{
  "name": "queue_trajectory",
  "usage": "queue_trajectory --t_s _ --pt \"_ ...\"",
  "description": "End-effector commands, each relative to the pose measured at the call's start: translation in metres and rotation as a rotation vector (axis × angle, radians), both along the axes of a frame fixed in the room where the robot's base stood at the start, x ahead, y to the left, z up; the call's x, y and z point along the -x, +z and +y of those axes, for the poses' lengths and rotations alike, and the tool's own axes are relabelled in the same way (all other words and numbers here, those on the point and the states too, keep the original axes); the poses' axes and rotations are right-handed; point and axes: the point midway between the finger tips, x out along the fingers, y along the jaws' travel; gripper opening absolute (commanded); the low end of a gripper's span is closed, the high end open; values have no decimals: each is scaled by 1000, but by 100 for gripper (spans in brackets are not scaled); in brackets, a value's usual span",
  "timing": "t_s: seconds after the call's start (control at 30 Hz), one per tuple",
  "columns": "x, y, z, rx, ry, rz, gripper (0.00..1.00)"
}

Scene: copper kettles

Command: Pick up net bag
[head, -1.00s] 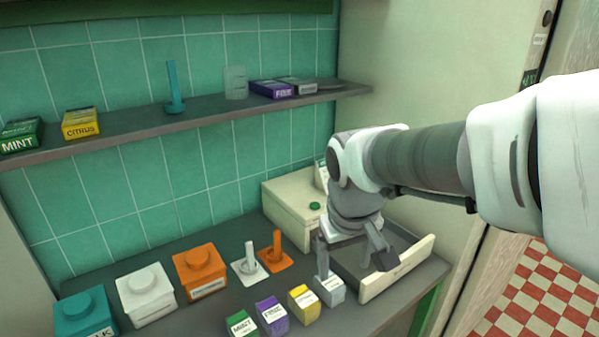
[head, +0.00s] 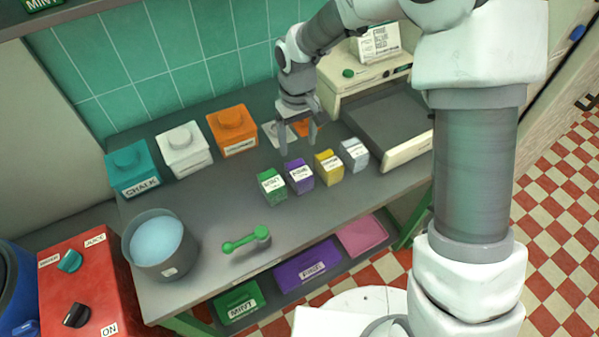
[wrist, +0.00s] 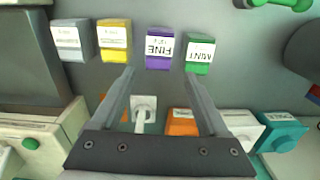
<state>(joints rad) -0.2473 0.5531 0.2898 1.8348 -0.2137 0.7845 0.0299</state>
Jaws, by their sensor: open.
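I cannot make out a net bag in either view. In the head view my gripper (head: 298,147) points down over the counter, open and empty, behind the row of small boxes. In the wrist view my gripper (wrist: 160,80) shows its two fingers well apart. A white peg stand (wrist: 142,112) shows between the fingers. A purple FINE box (wrist: 159,50) and a green MINT box (wrist: 199,55) stand beyond the fingertips.
An open tray-like drawer (head: 392,125) lies right.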

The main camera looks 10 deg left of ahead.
Motion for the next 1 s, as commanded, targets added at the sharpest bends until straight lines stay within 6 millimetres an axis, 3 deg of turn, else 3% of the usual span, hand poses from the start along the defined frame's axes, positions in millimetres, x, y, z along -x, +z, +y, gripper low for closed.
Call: queue_trajectory --t_s 0.1,0.3,0.57,0.8,1.0 --pt "2 -28 0 2 1 6 78" --pt "1 -63 0 1 0 3 78" --pt "1 -81 -1 1 0 1 78" --pt "2 -112 -3 1 1 3 78" --pt "2 -128 -3 0 0 0 78"
